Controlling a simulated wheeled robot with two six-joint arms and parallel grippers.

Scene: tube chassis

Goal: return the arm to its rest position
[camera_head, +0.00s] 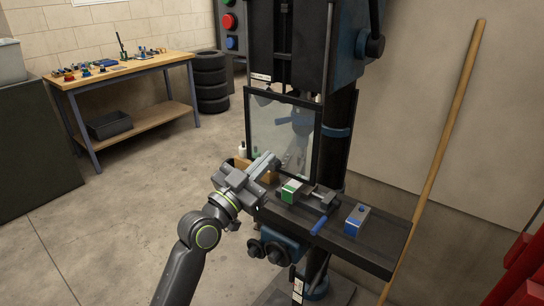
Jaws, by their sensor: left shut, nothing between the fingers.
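My left arm comes in from the bottom left of the head view. Its gripper (264,165) is shut and empty. It is over the left end of the drill press table (385,250), in front of the clear guard panel (268,128). I cannot tell whether it touches anything there. A vise with a green block (291,191) in it sits on the table just right of the gripper. My right gripper is not in view.
A grey and blue block (356,219) lies on the table's right part. The press column (338,135) stands behind. A wooden pole (440,150) leans on the wall. A workbench (125,70) and stacked tires (210,82) stand behind left. The floor on the left is clear.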

